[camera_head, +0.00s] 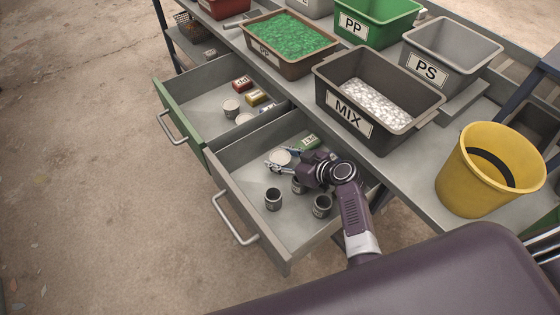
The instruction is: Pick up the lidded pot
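A pot with a pale round lid (280,157) stands in the near open drawer (226,178), towards its back left. My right gripper (280,161) reaches into this drawer from the right, with its fingers at the lid. The fingers look spread around the lid, but whether they press on the pot is too small to tell. The gripper hides part of the pot's body. Two dark pots without lids (273,199) (321,206) stand nearer the drawer's front. A third dark pot (298,186) is partly hidden under the gripper. My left gripper is not in view.
The far drawer (205,85) holds pale-topped pots (231,107) and coloured blocks (257,97). The MIX bin (332,100) stands on the bench above the drawer. A yellow bucket (462,175) stands at right.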

